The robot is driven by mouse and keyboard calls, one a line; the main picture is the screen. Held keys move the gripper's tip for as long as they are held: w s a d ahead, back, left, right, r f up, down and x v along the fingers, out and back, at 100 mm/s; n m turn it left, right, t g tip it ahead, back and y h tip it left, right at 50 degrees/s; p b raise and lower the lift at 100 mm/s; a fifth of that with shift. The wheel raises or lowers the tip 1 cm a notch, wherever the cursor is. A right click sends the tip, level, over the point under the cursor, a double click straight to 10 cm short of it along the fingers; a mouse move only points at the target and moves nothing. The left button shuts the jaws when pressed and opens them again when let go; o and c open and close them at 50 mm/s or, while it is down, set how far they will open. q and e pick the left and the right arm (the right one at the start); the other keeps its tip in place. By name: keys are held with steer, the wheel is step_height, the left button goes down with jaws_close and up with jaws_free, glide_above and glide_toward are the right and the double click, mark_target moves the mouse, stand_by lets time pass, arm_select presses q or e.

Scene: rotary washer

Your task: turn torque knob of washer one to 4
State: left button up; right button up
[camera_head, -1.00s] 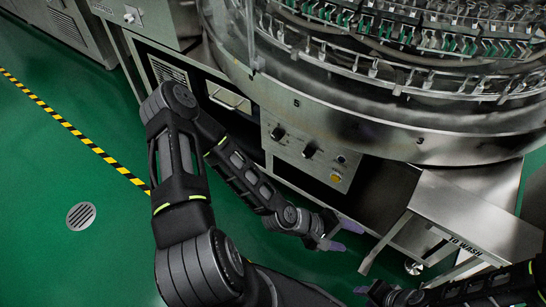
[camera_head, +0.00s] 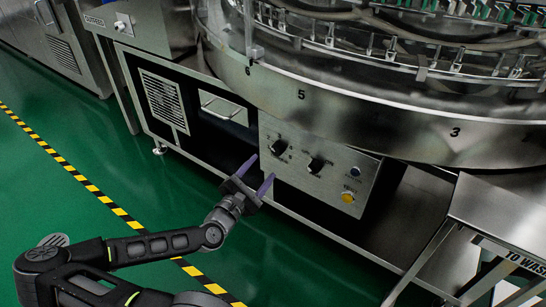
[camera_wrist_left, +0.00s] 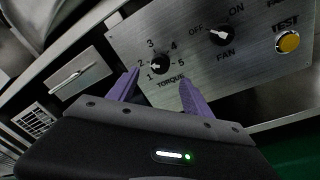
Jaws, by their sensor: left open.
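The torque knob (camera_head: 278,147) is a black dial at the left of the metal control panel (camera_head: 300,185). The left wrist view also shows the torque knob (camera_wrist_left: 158,66), ringed by numbers 1 to 5; its white mark points left, near 2. My left gripper (camera_head: 257,175) is open, its two purple fingers empty, below and left of the torque knob in the head view. In the left wrist view the fingertips (camera_wrist_left: 158,78) straddle the area just below the knob, seemingly apart from it. My right gripper is not in view.
The black fan knob (camera_wrist_left: 222,36) and yellow test button (camera_wrist_left: 289,42) sit right of the torque knob. A metal table (camera_head: 500,215) stands right of the panel. A handle (camera_head: 222,108) is left of it. Green floor is open at the left.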

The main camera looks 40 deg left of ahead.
mark_target(275, 152)
arm_select(q)
steer(key=w, duration=0.2)
steer(key=w+b, duration=0.1)
steer(key=w, duration=0.1)
steer(key=w+b, duration=0.1)
steer(key=w, duration=0.2)
steer(key=shift+a+f, duration=0.1)
steer(key=shift+a, duration=0.25)
steer(key=shift+w+a, duration=0.1)
steer(key=shift+w, duration=0.3)
jaws_close()
